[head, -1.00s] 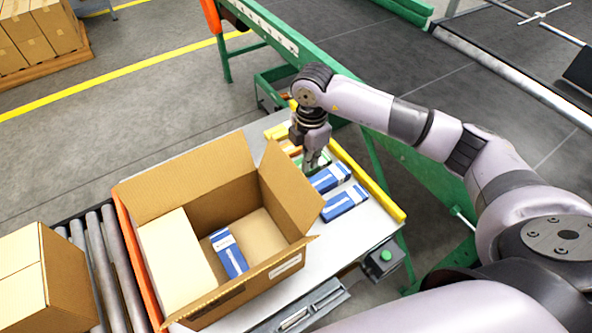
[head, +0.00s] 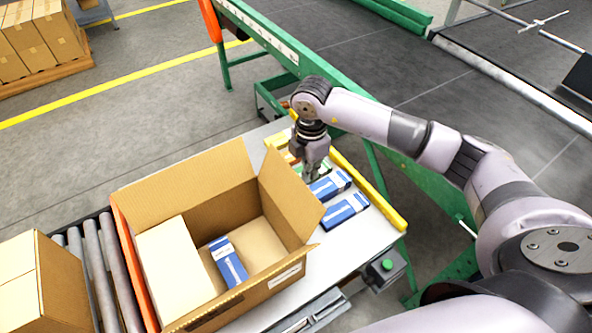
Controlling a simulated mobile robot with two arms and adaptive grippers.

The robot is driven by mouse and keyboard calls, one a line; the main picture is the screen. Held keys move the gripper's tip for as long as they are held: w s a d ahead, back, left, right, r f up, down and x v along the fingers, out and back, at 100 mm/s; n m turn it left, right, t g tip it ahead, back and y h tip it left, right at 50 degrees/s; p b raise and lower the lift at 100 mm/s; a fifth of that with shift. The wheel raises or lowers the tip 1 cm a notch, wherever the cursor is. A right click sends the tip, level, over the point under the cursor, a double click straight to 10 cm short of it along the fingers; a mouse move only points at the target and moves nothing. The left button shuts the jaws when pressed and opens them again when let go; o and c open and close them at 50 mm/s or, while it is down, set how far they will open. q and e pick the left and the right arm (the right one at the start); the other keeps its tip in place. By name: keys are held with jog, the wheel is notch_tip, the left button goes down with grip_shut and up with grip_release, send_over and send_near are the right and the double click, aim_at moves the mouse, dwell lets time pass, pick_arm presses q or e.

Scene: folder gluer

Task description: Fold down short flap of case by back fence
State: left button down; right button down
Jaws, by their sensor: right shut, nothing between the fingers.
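The open cardboard case (head: 262,285) stands on the white table in the head view. Its far long flap stands up at the back, and a short flap (head: 290,197) stands up, leaning outward, on its right side. Inside are a white box (head: 172,262) and a blue carton (head: 229,262). My right gripper (head: 313,177) is shut and empty, just beyond and right of the short flap, above the blue cartons on the table. A small gap seems to lie between it and the flap. My left gripper is not in view.
An orange guide (head: 130,262) borders the case on the left, beside rollers (head: 97,262) carrying another box (head: 42,285). A green button (head: 387,265) is at the table's front right.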

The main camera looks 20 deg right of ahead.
aim_at(286, 193)
dwell(0.5)
jog(key=a, duration=0.4)
jog(key=s+a, duration=0.1)
jog(key=a, duration=0.1)
jog(key=shift+a+p, duration=0.2)
jog(key=shift+p, duration=0.2)
jog(key=shift+a, duration=0.55)
